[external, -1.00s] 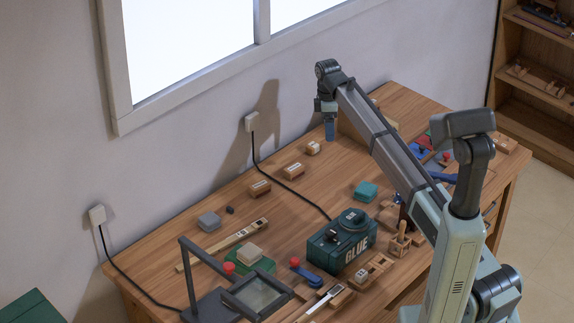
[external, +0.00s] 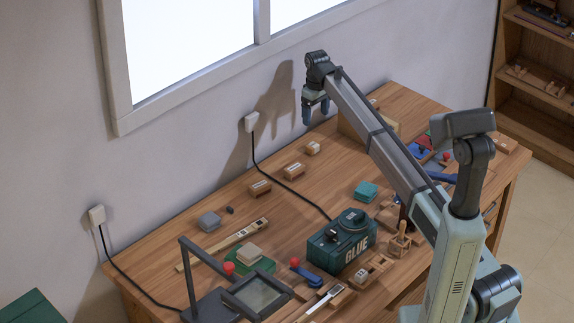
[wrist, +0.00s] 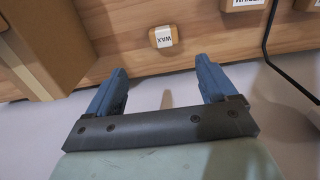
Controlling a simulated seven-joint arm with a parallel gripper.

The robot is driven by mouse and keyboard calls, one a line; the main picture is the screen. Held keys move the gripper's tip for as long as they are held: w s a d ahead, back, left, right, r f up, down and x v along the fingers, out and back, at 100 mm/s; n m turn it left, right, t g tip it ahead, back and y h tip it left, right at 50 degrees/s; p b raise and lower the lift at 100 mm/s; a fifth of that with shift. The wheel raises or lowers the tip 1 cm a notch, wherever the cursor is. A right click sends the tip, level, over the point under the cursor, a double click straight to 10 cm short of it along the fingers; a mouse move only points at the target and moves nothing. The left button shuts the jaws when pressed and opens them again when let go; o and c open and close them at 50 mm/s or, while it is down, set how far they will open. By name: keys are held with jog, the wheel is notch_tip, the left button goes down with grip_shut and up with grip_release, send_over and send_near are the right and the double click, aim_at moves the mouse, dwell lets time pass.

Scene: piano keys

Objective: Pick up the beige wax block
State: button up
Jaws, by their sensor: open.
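A small tan block labelled WAX (wrist: 163,37) lies on the wooden table in the wrist view, beyond my fingertips and roughly between them in the picture. It appears to be the small block with a white label (external: 313,148) near the table's back edge in the external view. My gripper (external: 316,112) is open and empty, raised near the wall above the table's back edge. Its two blue fingers (wrist: 160,82) are spread apart in the wrist view and touch nothing. A pale beige block (external: 250,252) rests on a green base at the front left; I cannot read any label on it.
Two labelled blocks, one left (external: 260,187) and one nearer (external: 293,170), lie near the WAX block. A black cord (external: 295,190) runs from the wall to the green GLUE box (external: 342,238). A large brown box (wrist: 55,45) stands left in the wrist view.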

send_over(313, 144)
jog(key=f, duration=0.7)
jog(key=shift+w+d+f, duration=0.1)
jog(key=shift+d+f, duration=0.05)
jog(key=shift+d, duration=0.15)
jog(key=shift+s+a+f, duration=0.1)
jog(key=shift+a+f, duration=0.05)
jog(key=shift+f, duration=1.2)
jog(key=shift+s+a+f, duration=0.1)
jog(key=shift+f, duration=1.2)
jog(key=shift+c, duration=0.2)
jog(key=c, duration=1.1)
